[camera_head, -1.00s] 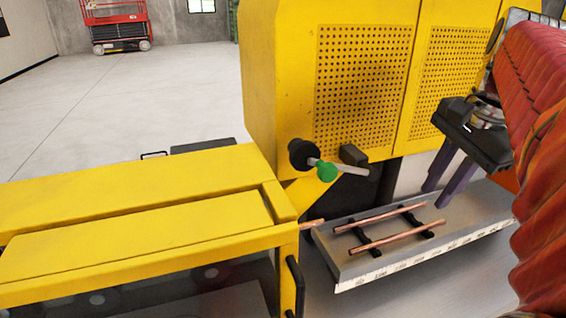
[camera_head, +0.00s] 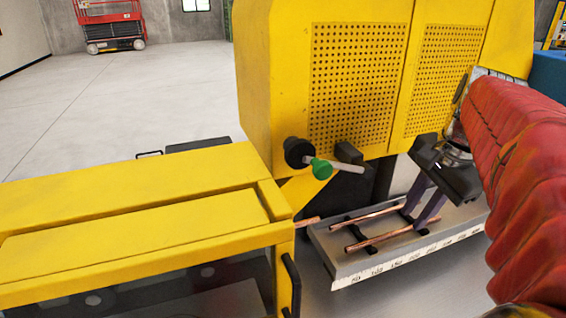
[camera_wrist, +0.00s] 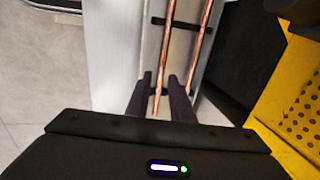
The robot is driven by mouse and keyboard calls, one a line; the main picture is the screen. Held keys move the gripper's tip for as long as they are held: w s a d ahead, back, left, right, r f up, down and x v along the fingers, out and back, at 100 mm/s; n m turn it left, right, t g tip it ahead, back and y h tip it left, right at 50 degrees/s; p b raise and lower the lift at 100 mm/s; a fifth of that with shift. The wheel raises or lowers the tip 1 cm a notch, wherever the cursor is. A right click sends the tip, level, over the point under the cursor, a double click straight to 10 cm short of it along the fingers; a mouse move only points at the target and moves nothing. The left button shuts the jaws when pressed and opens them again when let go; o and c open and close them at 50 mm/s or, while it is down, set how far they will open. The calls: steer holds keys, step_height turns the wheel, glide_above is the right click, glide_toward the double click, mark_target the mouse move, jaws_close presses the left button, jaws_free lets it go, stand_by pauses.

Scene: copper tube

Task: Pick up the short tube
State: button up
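Two copper tubes lie side by side across black supports on a grey ledge (camera_head: 335,262): a front tube (camera_head: 378,242) and a rear tube (camera_head: 365,217), nearer the yellow machine. Their lengths look similar, so I cannot tell which is the short one. My gripper (camera_head: 414,222) is open and points down at the tubes' right ends, partly hiding them. In the wrist view, the front tube (camera_wrist: 168,50) runs between the two open fingers (camera_wrist: 160,78), apart from both. The rear tube (camera_wrist: 200,50) passes outside the right finger.
A yellow machine (camera_head: 360,80) with perforated panels stands close behind the ledge. A rod with a green collar (camera_head: 321,168) sticks out above the ledge's left part. A yellow cabinet (camera_head: 130,215) is at left. A copper tube end (camera_head: 308,222) shows beside the cabinet.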

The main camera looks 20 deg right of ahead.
mark_target(404, 230)
steer(key=shift+x, duration=2.35)
steer(key=shift+w, duration=0.1)
steer(key=shift+c, duration=0.5)
jaws_close()
